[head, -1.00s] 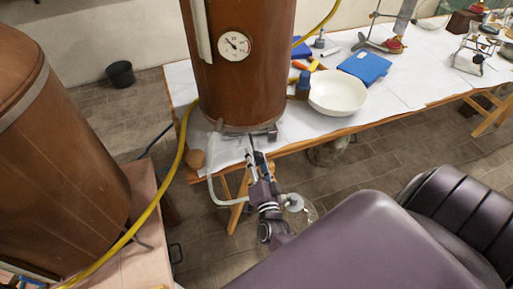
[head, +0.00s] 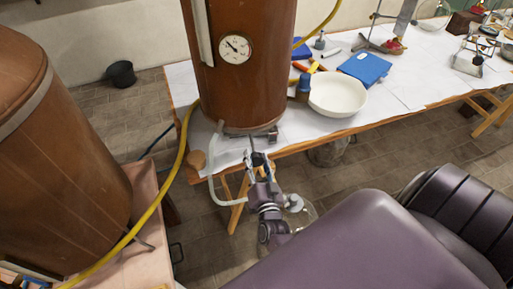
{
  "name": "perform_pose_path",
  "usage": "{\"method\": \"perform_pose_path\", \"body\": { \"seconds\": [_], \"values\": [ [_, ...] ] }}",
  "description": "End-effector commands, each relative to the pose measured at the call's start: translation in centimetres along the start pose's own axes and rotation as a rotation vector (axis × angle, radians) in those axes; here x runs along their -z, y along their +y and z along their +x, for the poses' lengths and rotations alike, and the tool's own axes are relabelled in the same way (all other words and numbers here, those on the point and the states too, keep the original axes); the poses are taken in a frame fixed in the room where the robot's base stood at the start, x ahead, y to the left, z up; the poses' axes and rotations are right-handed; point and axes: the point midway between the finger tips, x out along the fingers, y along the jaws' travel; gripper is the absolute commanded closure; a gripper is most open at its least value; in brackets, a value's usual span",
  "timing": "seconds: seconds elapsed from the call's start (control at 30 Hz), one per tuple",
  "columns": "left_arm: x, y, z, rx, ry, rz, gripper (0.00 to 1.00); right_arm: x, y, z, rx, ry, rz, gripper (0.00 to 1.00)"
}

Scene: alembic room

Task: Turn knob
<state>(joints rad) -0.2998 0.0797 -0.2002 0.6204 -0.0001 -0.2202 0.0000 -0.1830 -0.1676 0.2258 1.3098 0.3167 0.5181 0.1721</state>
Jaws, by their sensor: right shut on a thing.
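A tall copper-brown vessel (head: 240,85) with a round dial gauge (head: 235,49) stands on the white-covered table. A small metal fitting (head: 268,134) sticks out at the base of the vessel, on its front side. My right gripper (head: 254,148) is at the table's front edge, just below this fitting. Its fingers look closed together around a small knob-like part, which they mostly hide. I cannot tell how far the knob is turned. My left gripper is not in view.
A white bowl (head: 338,96) and a blue book-like object (head: 365,68) lie right of the vessel. A yellow hose (head: 178,165) and a pale tube (head: 211,182) hang at the left. A second brown vessel (head: 62,165) stands at left. A round glass flask is partly hidden beside my arm.

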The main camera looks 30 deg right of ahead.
Motion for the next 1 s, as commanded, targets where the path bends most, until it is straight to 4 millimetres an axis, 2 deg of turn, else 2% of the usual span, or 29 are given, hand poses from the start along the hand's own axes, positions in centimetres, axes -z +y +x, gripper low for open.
{"method": "perform_pose_path", "body": {
  "seconds": [0.07,0.1,0.27,0.67,0.77,1.0],
  "values": [
    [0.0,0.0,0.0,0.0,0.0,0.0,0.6,0.3,-0.1,0.2,0.003,0.006,0.001,0.83],
    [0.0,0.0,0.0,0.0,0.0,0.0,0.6,0.3,-0.1,0.2,0.003,0.006,0.001,0.56],
    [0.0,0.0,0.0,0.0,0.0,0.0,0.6,0.2,-0.1,0.1,0.002,0.004,0.002,0.4],
    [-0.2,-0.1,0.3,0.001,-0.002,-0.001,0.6,0.0,0.1,0.0,0.0,0.001,0.052,0.4],
    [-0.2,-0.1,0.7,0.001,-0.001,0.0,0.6,-0.1,0.2,0.0,0.001,0.001,0.14,0.4],
    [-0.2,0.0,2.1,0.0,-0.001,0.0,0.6,-0.3,0.3,0.0,0.002,0.001,0.474,0.4]
  ]
}}
